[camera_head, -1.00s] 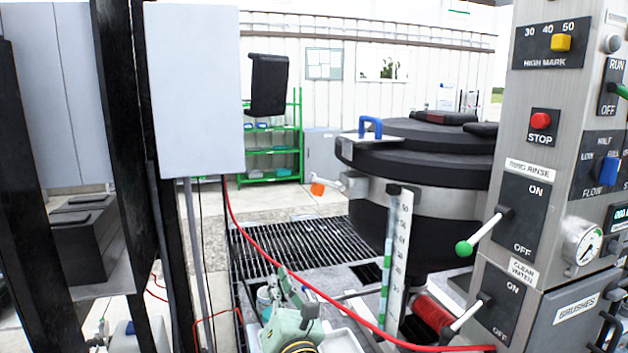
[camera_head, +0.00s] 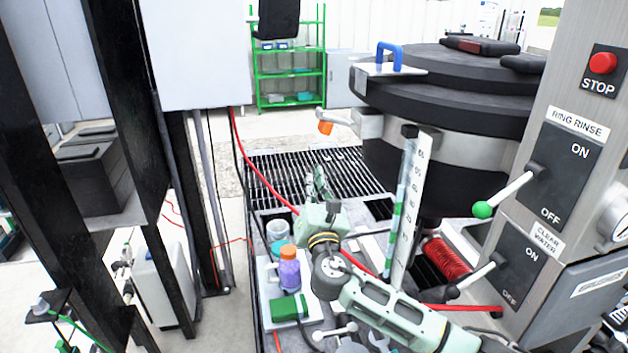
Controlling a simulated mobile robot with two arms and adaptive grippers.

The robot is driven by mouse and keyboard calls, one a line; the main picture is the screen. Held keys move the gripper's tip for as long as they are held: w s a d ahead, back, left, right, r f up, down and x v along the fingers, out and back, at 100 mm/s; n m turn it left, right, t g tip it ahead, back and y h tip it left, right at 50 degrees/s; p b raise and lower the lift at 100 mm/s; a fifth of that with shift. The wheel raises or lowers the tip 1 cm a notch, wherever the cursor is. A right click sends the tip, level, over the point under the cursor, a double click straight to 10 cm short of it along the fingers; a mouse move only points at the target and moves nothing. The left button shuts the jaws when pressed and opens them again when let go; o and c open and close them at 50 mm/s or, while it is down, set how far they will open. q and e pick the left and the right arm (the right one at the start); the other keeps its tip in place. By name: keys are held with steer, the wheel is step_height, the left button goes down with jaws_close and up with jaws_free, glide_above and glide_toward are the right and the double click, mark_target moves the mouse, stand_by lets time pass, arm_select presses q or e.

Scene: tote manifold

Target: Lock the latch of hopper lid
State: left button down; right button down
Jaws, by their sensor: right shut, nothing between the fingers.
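The hopper (camera_head: 410,165) is a dark and steel drum at the right of centre. Its black lid (camera_head: 450,86) is down, with a blue handle (camera_head: 390,56) on a pale plate at the left edge. The latch (camera_head: 330,121), a steel lever with an orange tip, sticks out to the left from the hopper's rim below the lid. My right gripper (camera_head: 318,184) is shut and empty, below the latch and apart from it, over the floor grating. My left gripper does not show.
A white level scale (camera_head: 414,210) stands upright before the hopper. A red hose (camera_head: 262,172) crosses behind my right arm. A tray (camera_head: 264,309) holds bottles. Dark posts (camera_head: 120,100) stand left.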

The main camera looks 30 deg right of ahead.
mark_target(333, 126)
steer(key=w+d+r+p, duration=0.3)
steer(key=w+r, duration=0.2)
steer(key=shift+w+r+p, duration=0.15)
steer(key=shift+w+p, duration=0.2)
steer(key=shift+p, duration=0.05)
steer(key=shift+w+d, duration=0.1)
steer(key=shift+d, duration=0.05)
